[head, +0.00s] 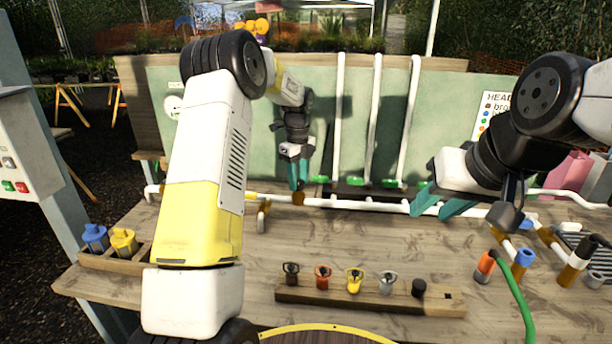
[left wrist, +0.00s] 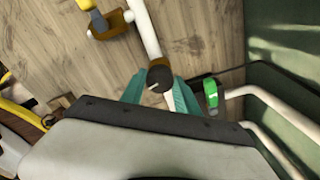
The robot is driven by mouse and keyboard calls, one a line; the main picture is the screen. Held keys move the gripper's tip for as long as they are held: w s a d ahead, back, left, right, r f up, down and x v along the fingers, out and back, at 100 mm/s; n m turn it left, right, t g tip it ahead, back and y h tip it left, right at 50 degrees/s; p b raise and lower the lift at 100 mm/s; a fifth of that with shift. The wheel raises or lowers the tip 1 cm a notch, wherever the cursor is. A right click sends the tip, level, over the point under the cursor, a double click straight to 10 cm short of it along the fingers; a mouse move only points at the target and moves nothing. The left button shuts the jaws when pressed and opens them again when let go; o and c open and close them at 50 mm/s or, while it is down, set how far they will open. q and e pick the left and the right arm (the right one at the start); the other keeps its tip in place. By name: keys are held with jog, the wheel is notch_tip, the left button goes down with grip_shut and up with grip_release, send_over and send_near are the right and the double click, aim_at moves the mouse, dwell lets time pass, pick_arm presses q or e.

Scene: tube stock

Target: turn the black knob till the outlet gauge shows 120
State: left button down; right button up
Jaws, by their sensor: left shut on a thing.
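The black knob (left wrist: 160,77) shows in the left wrist view, with a pale pointer line on its top, on a white pipe (left wrist: 146,30). My left gripper (left wrist: 161,92) has its teal fingers on either side of the knob and is shut on it. In the head view my left gripper (head: 299,178) points down at a brass-coloured fitting (head: 298,198) on the pipe; the knob is hidden there. A white round gauge (head: 173,106) hangs on the green board, partly covered by my left arm; its reading is not legible. My right gripper (head: 440,202) is open and empty above the bench's right side.
A wooden rack (head: 370,297) with several coloured fittings stands at the bench front. Blue and yellow parts (head: 108,239) sit in a box at left. White pipes with green valve handles (head: 390,183) rise behind. A green hose (head: 522,300) and pipe pieces lie at right.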

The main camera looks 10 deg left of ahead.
pick_arm(q)
jog(key=n, duration=1.4)
jog(key=shift+n, duration=0.3)
jog(key=n, duration=0.3)
jog(key=shift+n, duration=0.3)
jog(key=n, duration=0.3)
jog(key=shift+n, duration=0.4)
jog(key=n, duration=0.6)
jog(key=shift+n, duration=0.4)
jog(key=c, duration=0.9)
grip_release()
